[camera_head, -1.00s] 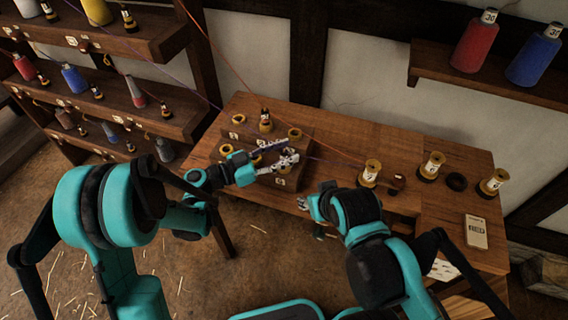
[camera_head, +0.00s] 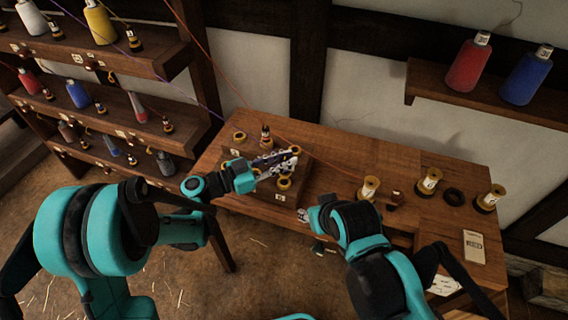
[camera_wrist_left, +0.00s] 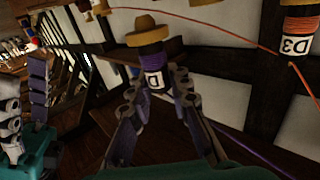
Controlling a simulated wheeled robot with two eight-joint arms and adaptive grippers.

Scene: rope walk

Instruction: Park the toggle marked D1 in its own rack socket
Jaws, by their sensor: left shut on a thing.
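My left gripper (camera_head: 288,160) is over the wooden rack (camera_head: 302,177) on the bench. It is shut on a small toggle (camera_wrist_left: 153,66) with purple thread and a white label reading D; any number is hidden. A brass-coloured round flange (camera_wrist_left: 145,36) meets the toggle's end in the wrist view; I cannot tell whether it belongs to the toggle or a socket. Another toggle marked D3 (camera_wrist_left: 298,45) stands in the rack, seen in the head view (camera_head: 266,137). Brass socket rings (camera_head: 239,136) show on the rack. My right gripper's fingers cannot be made out beside the bench's front edge.
An orange line (camera_wrist_left: 225,22) and a purple line (camera_wrist_left: 255,150) run near my left gripper. Spool shelves (camera_head: 150,65) stand left. The bench's back middle is clear.

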